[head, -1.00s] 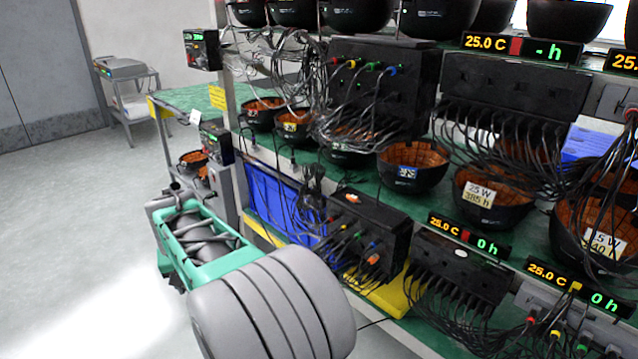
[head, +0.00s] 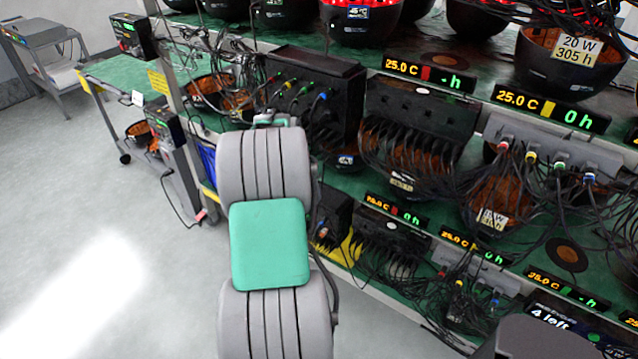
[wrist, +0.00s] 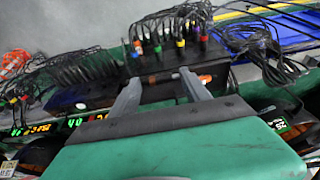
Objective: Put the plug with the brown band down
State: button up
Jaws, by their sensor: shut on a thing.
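My gripper is in the wrist view (wrist: 160,78), its two grey fingers in front of a black socket box (wrist: 200,58). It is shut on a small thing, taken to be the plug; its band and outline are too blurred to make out. Plugs with coloured bands, among them a yellow one (wrist: 157,49) and a red one (wrist: 180,43), stand in the box with black cables. In the head view my arm hides the fingertips; the end of my arm is by the left end of an upper socket box (head: 330,75).
Tangled black cables (head: 430,150) hang along the rack shelves. Dark bowls with lamps inside (head: 495,195) and lit displays (head: 430,75) crowd the green shelf. A green side table (head: 120,75) stands at the left. The floor (head: 80,220) there is clear.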

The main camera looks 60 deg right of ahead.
aim_at(322, 193)
jog(key=d+f, duration=0.1)
jog(key=d, duration=0.1)
jog(key=d+f+p, duration=0.1)
jog(key=d+f, duration=0.1)
jog(key=d, duration=0.1)
jog(key=s+d+f, duration=0.1)
jog(key=d, duration=0.1)
jog(key=shift+d+f, duration=0.25)
jog(key=shift+f, duration=0.05)
jog(key=shift+s+a, duration=0.1)
jog(key=o, duration=1.1)
jog(key=shift+f, duration=0.1)
jog(key=shift+o, duration=0.2)
